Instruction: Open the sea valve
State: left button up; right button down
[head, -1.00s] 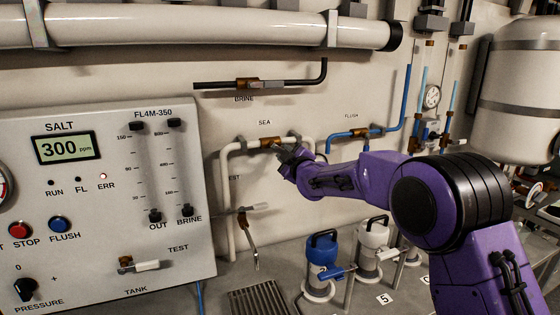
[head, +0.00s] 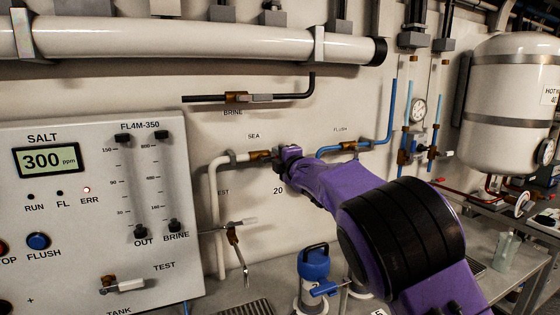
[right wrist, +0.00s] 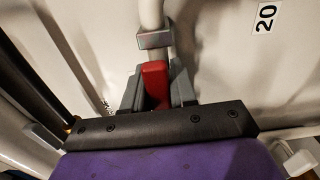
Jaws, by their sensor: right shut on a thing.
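The sea valve (head: 260,155) is a brass body on the white pipe under the SEA label, in the head view. My right gripper (head: 286,155) is at the right end of that valve, and its purple arm comes in from the lower right. In the right wrist view my right gripper (right wrist: 156,90) is shut on a red handle (right wrist: 155,78), which stands between the two grey fingers. The gripper hides most of the handle in the head view. My left gripper is in neither view.
The grey control panel (head: 75,255) stands at left, its display reading 300 ppm. The brine valve (head: 240,98) is above and the blue flush pipe (head: 388,125) to the right. A blue-topped canister (head: 314,265) stands below. A white pipe with a bracket (right wrist: 155,40) is beyond the handle.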

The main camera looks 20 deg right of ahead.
jog(key=shift+r, duration=0.4)
jog(key=c, duration=1)
grip_release()
jog(key=shift+f, duration=0.1)
jog(key=s+b, duration=0.3)
jog(key=s, duration=0.7)
jog(key=shift+s+a+b, duration=0.2)
jog(key=shift+s+b, duration=0.1)
jog(key=shift+b, duration=0.1)
